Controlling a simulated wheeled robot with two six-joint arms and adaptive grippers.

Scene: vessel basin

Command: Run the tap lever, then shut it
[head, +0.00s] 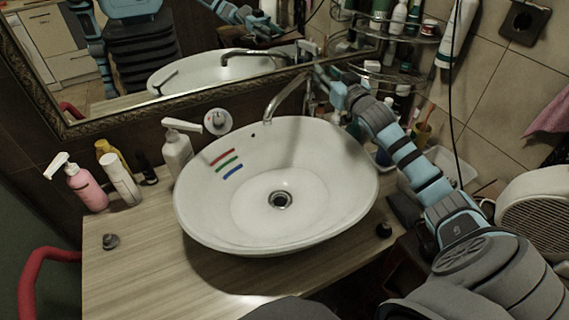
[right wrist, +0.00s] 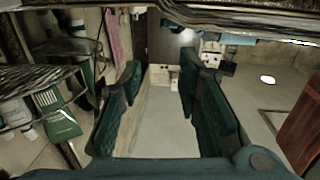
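The white basin (head: 340,205) stands on the wooden counter, with red, green and blue stripes inside its left wall. The metal tap spout (head: 283,93) arches over its back edge, and I see no water stream from it. My right gripper (head: 321,74) is beside the top of the tap, at the spout's right. The tap lever is not clear to me there; the gripper may hide it. In the right wrist view the gripper's two dark fingers (right wrist: 160,75) are apart with nothing held between them. My left gripper is not in direct view.
A framed mirror (head: 180,60) is behind the basin. A wire corner shelf (head: 385,75) with bottles stands close to my right arm. A soap dispenser (head: 177,150), a pink bottle (head: 85,188) and others stand left.

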